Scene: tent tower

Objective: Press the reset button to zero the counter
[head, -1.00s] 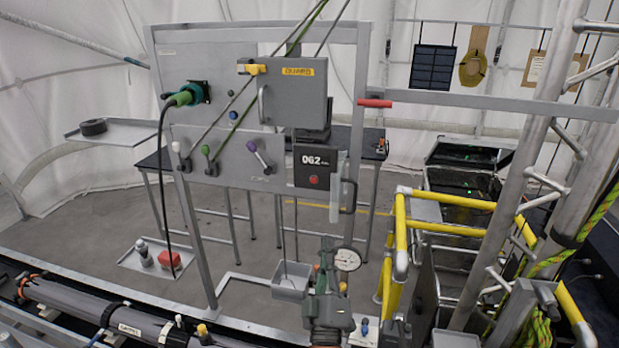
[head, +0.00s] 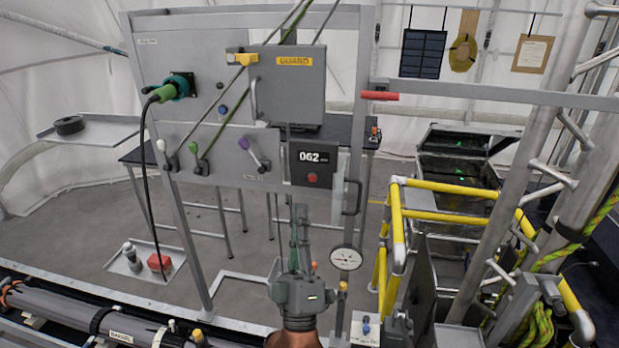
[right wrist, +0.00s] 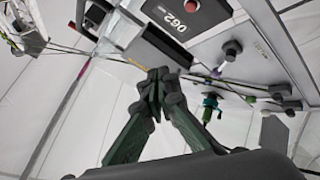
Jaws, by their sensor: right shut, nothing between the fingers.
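The black counter box (head: 330,158) hangs at the lower right of the grey panel and reads 062. Its red round button (head: 312,179) sits below the digits. The counter box (right wrist: 180,22) and the red button (right wrist: 192,5) also show at the top of the right wrist view. My right gripper (head: 300,210) is below the counter in the head view, fingers pointing up, apart from the button. In the right wrist view its fingertips (right wrist: 155,84) meet with nothing between them. My left gripper is not in view.
A grey guard box (head: 288,90) is above the counter. White, green and purple levers (head: 250,150) are to its left. A dark handle (head: 353,197) and a round gauge (head: 345,257) are close on the right. Yellow rails (head: 398,225) stand farther right.

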